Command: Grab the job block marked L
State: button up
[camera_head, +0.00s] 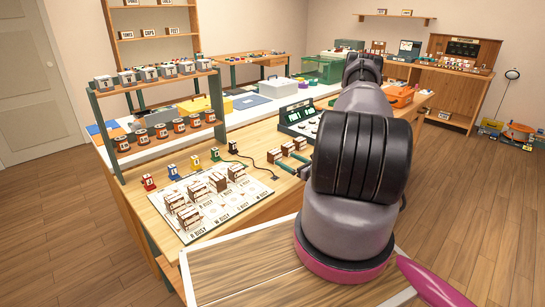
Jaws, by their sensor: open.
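Several small brown-and-white blocks (221,185) stand in groups on a white printed board (250,203) at the front of the long table. A few more brown blocks (287,149) sit at a green-railed holder just left of my arm. The letters on these blocks are too small to read, so I cannot tell which is marked L. My arm rises from the lower right and stretches away over the table, hiding part of it. My gripper is not visible; the arm's far end hides whatever is beyond it.
Small coloured lettered pieces, including a red one (148,182), line the board's back edge. A two-tier rack (160,105) stands at the left with boxes and spools. A dark green console (300,117) stands behind the holder. A wooden-topped surface (245,270) lies in front.

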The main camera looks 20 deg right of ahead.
aim_at(278, 154)
jog(key=x, duration=0.8)
jog(key=shift+w+d, duration=0.15)
jog(key=shift+w, duration=0.25)
jog(key=shift+r, duration=0.1)
jog(key=c, duration=1.4)
